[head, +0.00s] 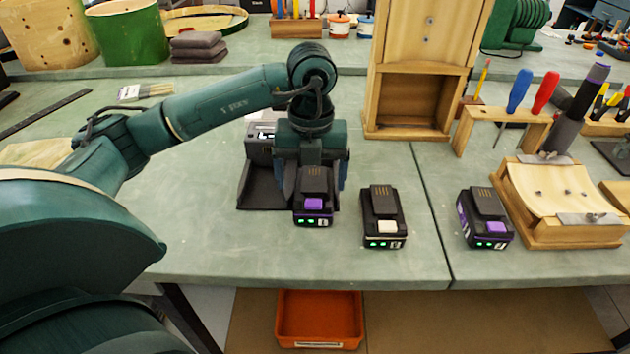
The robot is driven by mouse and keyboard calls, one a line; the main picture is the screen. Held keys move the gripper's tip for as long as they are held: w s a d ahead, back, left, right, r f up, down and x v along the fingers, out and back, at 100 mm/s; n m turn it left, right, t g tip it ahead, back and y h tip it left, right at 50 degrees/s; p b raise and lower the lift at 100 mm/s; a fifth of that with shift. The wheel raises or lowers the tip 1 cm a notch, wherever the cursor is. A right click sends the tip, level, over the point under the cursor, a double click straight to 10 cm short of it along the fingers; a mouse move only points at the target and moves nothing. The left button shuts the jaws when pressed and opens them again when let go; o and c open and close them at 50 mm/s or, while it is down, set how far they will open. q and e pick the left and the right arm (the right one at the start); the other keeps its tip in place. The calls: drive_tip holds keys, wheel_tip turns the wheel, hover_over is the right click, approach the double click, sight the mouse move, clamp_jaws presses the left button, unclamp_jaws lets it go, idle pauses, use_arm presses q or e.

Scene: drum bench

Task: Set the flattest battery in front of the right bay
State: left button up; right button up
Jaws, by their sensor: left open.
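Three black batteries stand on the green bench. The left battery (313,204) has a purple button, the middle battery (383,222) a cream one, and the right battery (487,222) a purple one. Each shows small green lights on its front; how many are lit is hard to read. My left gripper (313,184) is open, pointing down at the left battery; one finger shows at its right side, and I cannot tell if they touch. A dark charger (258,188) stands behind and left of this battery, its right part hidden by my gripper. My right gripper is not in view.
A wooden cabinet (415,70) stands behind the middle battery. A wooden clamp block (560,205) and a screwdriver rack (505,118) stand at the right. An orange bin (320,318) is below the front edge. Bench left of the charger is clear.

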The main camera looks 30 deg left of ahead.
sight(314, 184)
use_arm(q)
wheel_tip(314, 184, up, 10)
drive_tip(key=p, duration=0.1)
drive_tip(key=shift+d, duration=0.25)
idle(0.4)
